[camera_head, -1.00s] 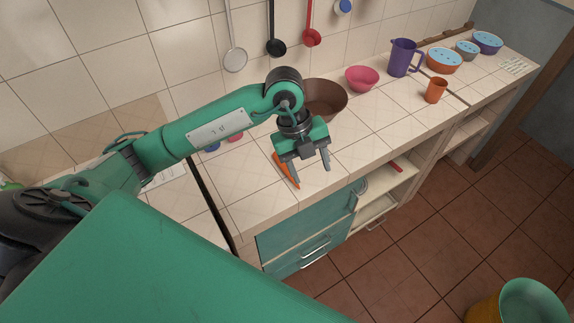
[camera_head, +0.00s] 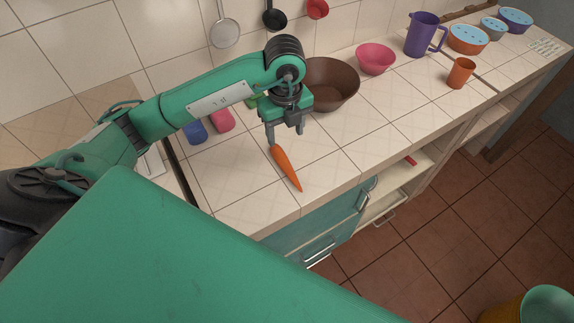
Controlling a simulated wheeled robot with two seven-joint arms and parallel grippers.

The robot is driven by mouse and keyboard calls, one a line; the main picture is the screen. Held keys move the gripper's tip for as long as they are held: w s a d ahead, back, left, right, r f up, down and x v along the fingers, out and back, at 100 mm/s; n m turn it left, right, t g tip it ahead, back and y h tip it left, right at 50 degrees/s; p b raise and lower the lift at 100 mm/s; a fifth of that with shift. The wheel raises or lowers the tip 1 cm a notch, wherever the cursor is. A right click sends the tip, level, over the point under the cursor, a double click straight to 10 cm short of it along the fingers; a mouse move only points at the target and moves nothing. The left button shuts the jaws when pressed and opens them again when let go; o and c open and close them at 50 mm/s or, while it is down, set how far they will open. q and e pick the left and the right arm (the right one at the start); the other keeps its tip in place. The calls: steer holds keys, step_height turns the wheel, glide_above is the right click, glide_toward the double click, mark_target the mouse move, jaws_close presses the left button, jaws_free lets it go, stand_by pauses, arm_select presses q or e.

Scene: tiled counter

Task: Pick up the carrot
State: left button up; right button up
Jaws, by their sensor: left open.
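The orange carrot (camera_head: 286,167) lies on the tiled counter, its narrow tip toward the front edge. My left gripper (camera_head: 285,140) is open and empty, pointing down by the carrot's thick end. Its left finger appears beside or just over that end; I cannot tell whether they touch. The right finger is to the right of the carrot. The right gripper is not in view.
A brown bowl (camera_head: 333,86) stands close right of the gripper, with a pink bowl (camera_head: 376,60) beyond. Blue (camera_head: 196,132) and pink (camera_head: 223,121) items sit behind my arm. A purple pitcher (camera_head: 422,36) and orange cup (camera_head: 460,73) stand farther right. Counter right of the carrot is clear.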

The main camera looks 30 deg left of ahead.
arm_select(q)
steer(key=p, duration=0.2)
glide_above(287, 164)
steer(key=f, duration=0.7)
steer(key=shift+a, duration=0.2)
steer(key=shift+f, duration=0.25)
steer(key=shift+s+d+f+p, duration=0.15)
steer(key=shift+f+p, duration=0.2)
steer(key=shift+f, duration=0.2)
step_height(287, 164, down, 4)
steer(key=shift+r+p, duration=0.25)
steer(key=shift+p, duration=0.4)
steer(key=shift+f, duration=0.35)
steer(key=c, duration=1.1)
steer(key=shift+r, duration=0.1)
